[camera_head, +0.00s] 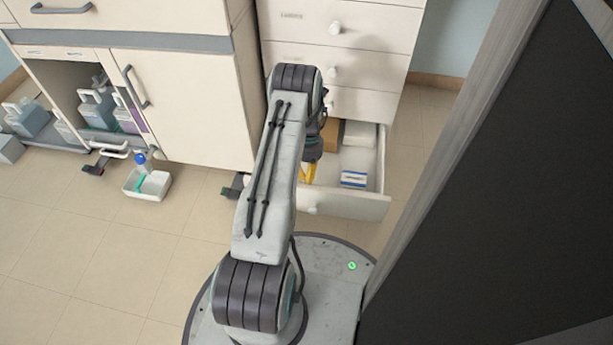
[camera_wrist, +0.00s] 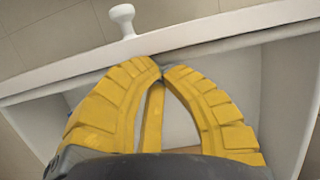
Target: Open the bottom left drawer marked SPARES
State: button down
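The bottom drawer (camera_head: 352,205) of the white drawer unit is pulled out, and its inside shows. No SPARES marking can be read on it. In the wrist view its front panel (camera_wrist: 225,30) crosses the top, with a white round knob (camera_wrist: 122,15) on the far, outer side. My gripper (camera_head: 307,172) is over the open drawer, partly hidden by my arm. In the wrist view its yellow fingers (camera_wrist: 163,70) meet at the tips, with nothing seen between them. The tips are close to the inner side of the front panel; I cannot tell whether they touch.
A blue and white box (camera_head: 354,179) and a brown box (camera_head: 356,133) lie in the drawer. Closed drawers with knobs (camera_head: 335,27) are above. A white tray with a bottle (camera_head: 148,186) is on the floor at left. A dark panel (camera_head: 500,210) fills the right.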

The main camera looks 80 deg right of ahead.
jog(key=shift+a, duration=0.1)
jog(key=a+p, duration=0.2)
jog(key=a, duration=0.1)
jog(key=shift+s+a+r, duration=0.1)
jog(key=shift+s+a, duration=0.05)
jog(key=shift+a, duration=0.1)
jog(key=shift+a+p, duration=0.45)
jog(key=shift+a, duration=0.1)
jog(key=shift+d, duration=0.1)
send_near(304, 189)
jog(key=shift+v, duration=1.2)
jog(key=shift+r, duration=0.1)
